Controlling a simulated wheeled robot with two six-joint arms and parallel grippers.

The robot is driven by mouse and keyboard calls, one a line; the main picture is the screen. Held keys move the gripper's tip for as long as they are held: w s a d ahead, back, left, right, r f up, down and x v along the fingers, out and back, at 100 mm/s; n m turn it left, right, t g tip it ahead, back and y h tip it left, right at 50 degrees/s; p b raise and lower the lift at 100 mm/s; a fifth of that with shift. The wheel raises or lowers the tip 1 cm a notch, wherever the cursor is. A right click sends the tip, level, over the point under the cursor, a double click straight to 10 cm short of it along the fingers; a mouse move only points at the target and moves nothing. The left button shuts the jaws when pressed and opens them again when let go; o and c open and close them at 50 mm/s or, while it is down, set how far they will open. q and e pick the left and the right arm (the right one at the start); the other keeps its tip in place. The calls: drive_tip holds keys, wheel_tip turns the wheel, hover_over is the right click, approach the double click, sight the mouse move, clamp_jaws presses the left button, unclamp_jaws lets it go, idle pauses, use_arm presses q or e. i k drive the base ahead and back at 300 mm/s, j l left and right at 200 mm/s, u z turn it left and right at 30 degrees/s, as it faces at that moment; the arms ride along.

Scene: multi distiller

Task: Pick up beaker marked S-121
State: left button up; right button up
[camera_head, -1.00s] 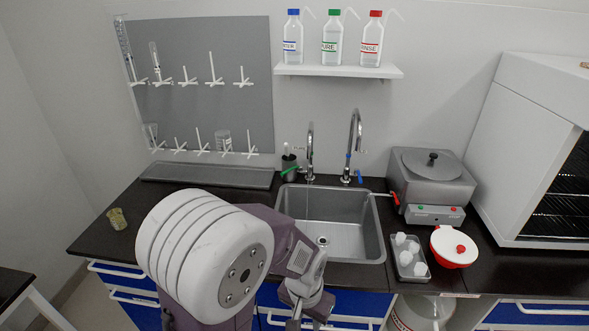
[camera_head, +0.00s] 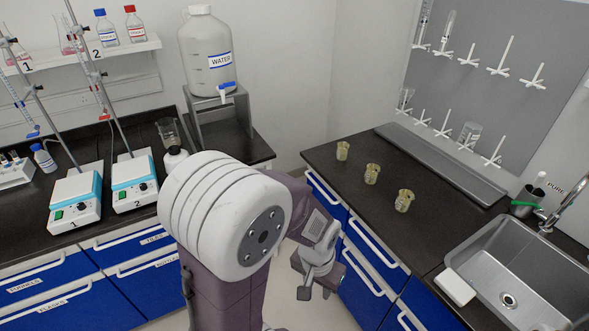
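Three small beakers with yellowish contents stand upright in a slanting row on the dark counter right of centre: a far one (camera_head: 342,151), a middle one (camera_head: 371,174) and a near one (camera_head: 404,200). Any markings are too small to read, so I cannot tell which is S-121. My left gripper (camera_head: 315,291) hangs in front of the blue cabinets, lower than the counter top and apart from the beakers. Nothing shows in it, but its finger gap is unclear. My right gripper is not in view.
A sink (camera_head: 510,292) lies right of the beakers. A drying rack (camera_head: 530,105) hangs behind them above a grey tray (camera_head: 440,165). At left are stirrers (camera_head: 134,182), burette stands and a water carboy (camera_head: 206,50). The counter around the beakers is clear.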

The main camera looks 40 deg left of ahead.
sight(371, 174)
drive_tip(key=u, duration=0.6)
drive_tip(key=i+u, duration=0.7)
drive_tip(key=i+l+u, duration=0.15)
drive_tip(key=i+u, duration=0.15)
drive_tip(key=i, duration=0.15)
